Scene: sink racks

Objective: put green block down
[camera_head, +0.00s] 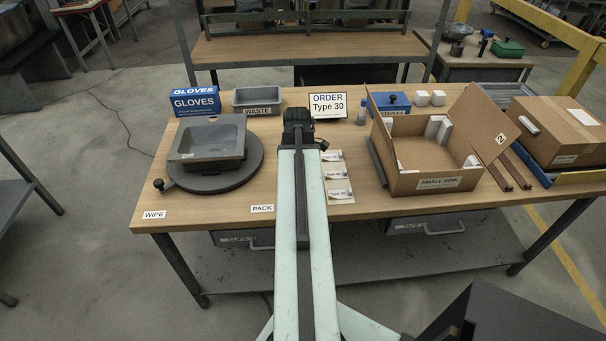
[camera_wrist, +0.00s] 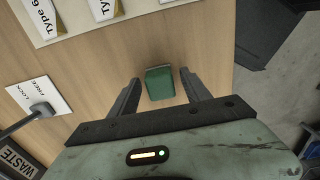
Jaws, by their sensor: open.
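The green block (camera_wrist: 160,84) shows in the wrist view on the wooden tabletop (camera_wrist: 215,45), between the two fingers of my gripper (camera_wrist: 160,80). The fingers are apart, with a gap of wood visible on each side of the block. My gripper is open and holds nothing. In the head view my arm (camera_head: 302,220) reaches over the table, and the block is hidden behind the arm's far end.
Type cards (camera_head: 337,175) lie right of my arm; the turntable (camera_head: 222,172) with a grey sink (camera_head: 210,140) is left. An open cardboard box (camera_head: 430,182) stands right. The grey waste bin (camera_head: 257,99) and order sign (camera_head: 327,105) are behind.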

